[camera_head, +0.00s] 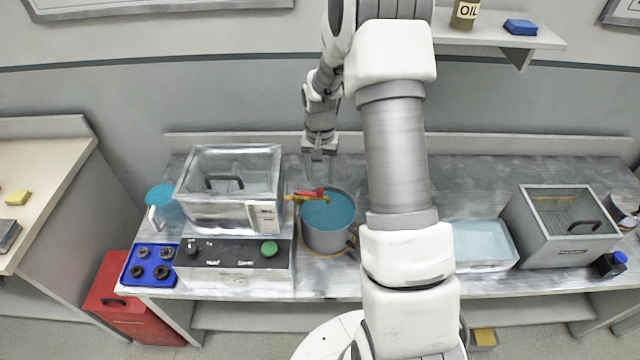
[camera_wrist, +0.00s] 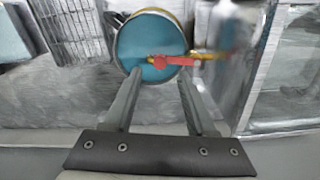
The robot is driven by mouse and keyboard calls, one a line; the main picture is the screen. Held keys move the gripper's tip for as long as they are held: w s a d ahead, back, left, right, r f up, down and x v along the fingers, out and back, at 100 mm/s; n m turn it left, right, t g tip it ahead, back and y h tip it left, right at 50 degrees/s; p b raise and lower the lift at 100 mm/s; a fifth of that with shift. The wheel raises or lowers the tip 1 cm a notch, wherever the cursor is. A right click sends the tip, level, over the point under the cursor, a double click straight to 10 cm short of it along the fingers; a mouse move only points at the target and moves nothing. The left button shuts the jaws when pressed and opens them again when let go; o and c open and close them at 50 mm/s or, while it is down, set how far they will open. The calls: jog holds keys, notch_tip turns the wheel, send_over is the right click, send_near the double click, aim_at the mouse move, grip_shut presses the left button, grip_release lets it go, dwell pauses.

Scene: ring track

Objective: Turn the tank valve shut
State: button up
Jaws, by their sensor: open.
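The red valve handle (camera_head: 311,194) sits on a brass tap (camera_head: 293,198) at the right side of the clear-walled tank (camera_head: 262,170). It reaches over a round pot (camera_head: 328,245) holding blue liquid. In the wrist view the red handle (camera_wrist: 170,61) lies roughly sideways across the picture, with the brass part (camera_wrist: 212,55) at its right end. My gripper (camera_head: 318,168) points down near the handle, on the far side of the pot. In the wrist view my gripper (camera_wrist: 160,76) is open and empty, its fingertips appearing on either side of the handle. Contact cannot be told.
A control box (camera_head: 235,275) with a green knob stands below the tank. A blue tray (camera_head: 133,262) with several dark rings is at left. A shallow bin (camera_head: 482,268) and a grey container (camera_head: 560,252) stand at right. My arm hides the bench middle.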

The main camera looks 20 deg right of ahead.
aim_at(320, 189)
jog(key=shift+f, duration=2.5)
grip_shut()
